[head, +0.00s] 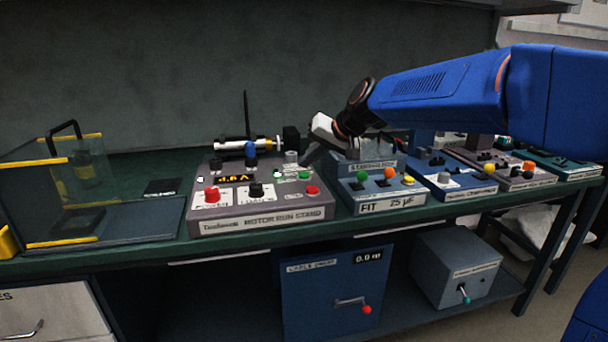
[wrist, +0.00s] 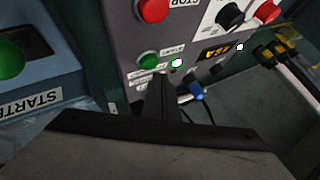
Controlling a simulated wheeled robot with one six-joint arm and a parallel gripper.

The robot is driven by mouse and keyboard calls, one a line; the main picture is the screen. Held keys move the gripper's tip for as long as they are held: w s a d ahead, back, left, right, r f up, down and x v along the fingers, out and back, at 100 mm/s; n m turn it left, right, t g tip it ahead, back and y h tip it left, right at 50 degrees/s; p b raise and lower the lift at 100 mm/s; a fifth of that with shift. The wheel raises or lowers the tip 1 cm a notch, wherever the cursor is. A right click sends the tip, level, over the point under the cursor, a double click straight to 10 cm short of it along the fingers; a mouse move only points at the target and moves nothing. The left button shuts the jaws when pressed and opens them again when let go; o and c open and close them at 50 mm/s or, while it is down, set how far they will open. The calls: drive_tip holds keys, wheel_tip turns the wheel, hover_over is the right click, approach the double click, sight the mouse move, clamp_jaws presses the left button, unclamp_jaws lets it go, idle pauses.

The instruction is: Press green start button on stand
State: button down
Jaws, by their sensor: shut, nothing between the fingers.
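The grey motor run stand (head: 262,212) sits on the green bench, left of my arm. Its green button (head: 304,176) is on the right of the panel, with a red button (head: 312,190) just in front. In the wrist view the green button (wrist: 149,60) is in full sight, with a lit green lamp (wrist: 177,62) beside it. My gripper (wrist: 161,76) is shut and empty, its tips close to the button; I cannot tell whether they touch the panel.
The stand also has a large red button (head: 211,193), a black knob (head: 257,190) and a lit display (head: 233,179). A blue FIT box (head: 372,195) stands close on the right. A clear guard box (head: 75,200) is at the left. A motor assembly (head: 240,145) is behind.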

drive_tip(key=shift+r, duration=2.5)
drive_tip(key=h, duration=0.1)
approach(308, 175)
drive_tip(key=s+d, duration=0.2)
drive_tip(key=d, duration=0.1)
drive_tip(key=s+d+f+h, duration=0.2)
drive_tip(key=s+d+f, duration=0.2)
drive_tip(key=s+d, duration=0.65)
drive_tip(key=s+d+f+h, duration=0.1)
drive_tip(key=s+d+f, duration=0.3)
drive_tip(key=s, duration=0.3)
drive_tip(key=s+d+f+m+h, duration=0.1)
drive_tip(key=s+d+f, duration=0.3)
drive_tip(key=s+f, duration=0.2)
drive_tip(key=s+d+f+h, duration=0.2)
drive_tip(key=s+d+f, duration=0.3)
drive_tip(key=s, duration=0.3)
drive_tip(key=shift+s+g, duration=0.4)
